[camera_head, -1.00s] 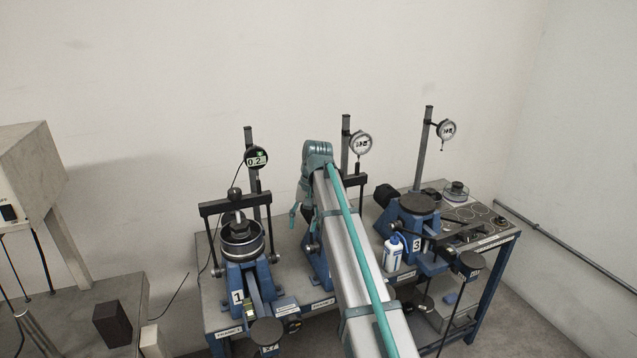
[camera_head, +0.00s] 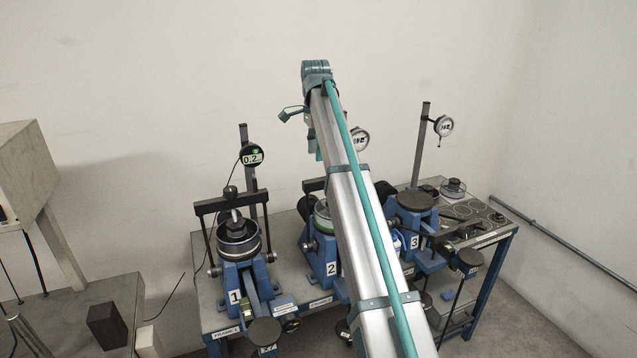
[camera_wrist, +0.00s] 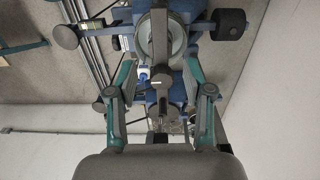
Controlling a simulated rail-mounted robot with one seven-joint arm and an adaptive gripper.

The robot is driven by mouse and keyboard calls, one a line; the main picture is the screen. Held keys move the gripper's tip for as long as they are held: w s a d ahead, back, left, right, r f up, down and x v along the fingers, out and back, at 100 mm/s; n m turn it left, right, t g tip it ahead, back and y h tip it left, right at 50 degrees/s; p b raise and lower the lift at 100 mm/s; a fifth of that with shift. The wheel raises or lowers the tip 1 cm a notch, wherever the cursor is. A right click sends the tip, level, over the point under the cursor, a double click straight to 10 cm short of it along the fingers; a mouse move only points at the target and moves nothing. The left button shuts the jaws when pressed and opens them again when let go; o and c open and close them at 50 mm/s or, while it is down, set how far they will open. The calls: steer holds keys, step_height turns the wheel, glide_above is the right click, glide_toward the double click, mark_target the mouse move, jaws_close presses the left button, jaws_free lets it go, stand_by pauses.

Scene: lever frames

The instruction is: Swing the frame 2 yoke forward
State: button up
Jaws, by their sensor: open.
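Frame 2 (camera_head: 322,255) is the middle blue frame, marked with a white 2, and my arm covers much of it. The left end of its dark yoke crossbar (camera_head: 312,185) shows beside my arm, above the round cell; the rest is hidden, so its exact tilt is hard to tell. In the wrist view, my gripper (camera_wrist: 160,68) has its two teal fingers spread wide, with nothing held between them. In the head view my gripper is mostly hidden behind my arm.
Frame 1 (camera_head: 240,275) stands left with its yoke (camera_head: 225,203) upright. Dial gauges (camera_head: 252,155) (camera_head: 443,125) on posts rise behind the frames. A white bottle is partly hidden by my arm.

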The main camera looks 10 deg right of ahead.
mark_target(316, 180)
steer(key=shift+f+b, duration=0.7)
steer(key=shift+f, duration=0.2)
step_height(316, 180, down, 9)
steer(key=shift+s+r+p, duration=0.1)
steer(key=shift+r+p, duration=0.05)
steer(key=shift+p, duration=0.2)
jaws_close()
